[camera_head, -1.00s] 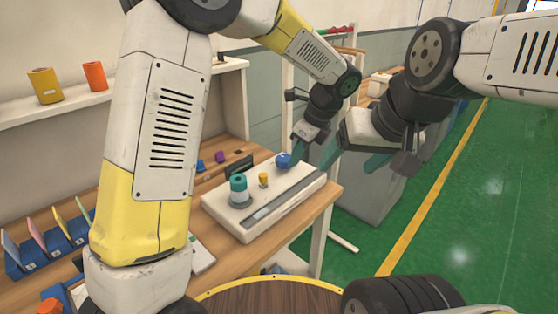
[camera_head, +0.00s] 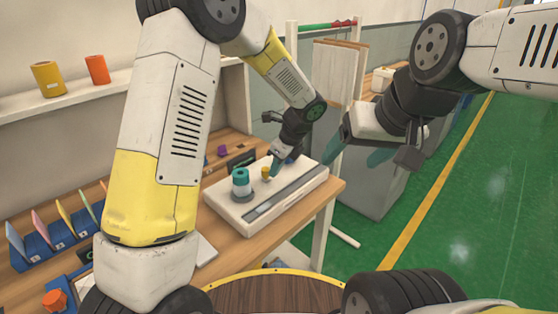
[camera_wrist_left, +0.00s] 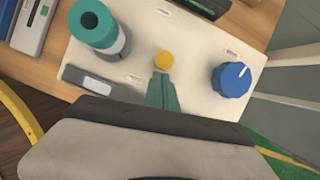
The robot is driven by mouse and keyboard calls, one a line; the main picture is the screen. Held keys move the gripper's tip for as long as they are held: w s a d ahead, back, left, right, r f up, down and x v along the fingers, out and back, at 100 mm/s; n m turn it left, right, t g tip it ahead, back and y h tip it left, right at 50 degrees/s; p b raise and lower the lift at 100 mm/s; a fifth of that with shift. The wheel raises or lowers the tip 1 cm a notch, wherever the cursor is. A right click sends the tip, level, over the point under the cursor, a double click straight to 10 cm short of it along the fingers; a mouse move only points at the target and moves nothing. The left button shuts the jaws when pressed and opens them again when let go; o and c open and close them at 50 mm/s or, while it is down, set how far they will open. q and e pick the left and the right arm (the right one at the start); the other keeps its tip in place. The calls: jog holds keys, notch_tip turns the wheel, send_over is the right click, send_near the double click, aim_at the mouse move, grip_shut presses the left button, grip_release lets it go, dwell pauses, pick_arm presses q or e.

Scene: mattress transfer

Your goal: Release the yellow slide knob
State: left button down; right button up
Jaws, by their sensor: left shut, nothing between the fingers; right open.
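The small yellow slide knob (camera_head: 265,172) stands on the white control panel (camera_head: 236,214). In the left wrist view the knob (camera_wrist_left: 164,60) shows just beyond my fingertips. My left gripper (camera_head: 275,174) is shut and empty, its teal fingers close together right beside the knob. In the left wrist view its fingertips (camera_wrist_left: 161,76) point at the knob; whether they touch it I cannot tell. My right gripper (camera_head: 357,156) is open and empty, in the air to the right of the panel.
The panel also carries a teal cylinder (camera_wrist_left: 90,25) and a blue dial (camera_wrist_left: 232,79). The wooden bench (camera_head: 238,248) bears the panel. Coloured cards (camera_head: 38,228) stand in blue holders at left. A shelf holds yellow and orange rolls (camera_head: 97,70). Green floor lies open at right.

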pick_arm(q)
jog(key=shift+w, duration=0.1)
jog(key=w+a, duration=0.3)
jog(key=shift+w+a, duration=0.25)
jog(key=shift+a, duration=0.1)
jog(key=shift+s+d, duration=0.2)
jog(key=shift+d, duration=0.15)
jog(key=s+d, duration=0.2)
jog(key=shift+d, duration=0.4)
jog(key=v, duration=1)
jog(key=shift+s+d, duration=0.1)
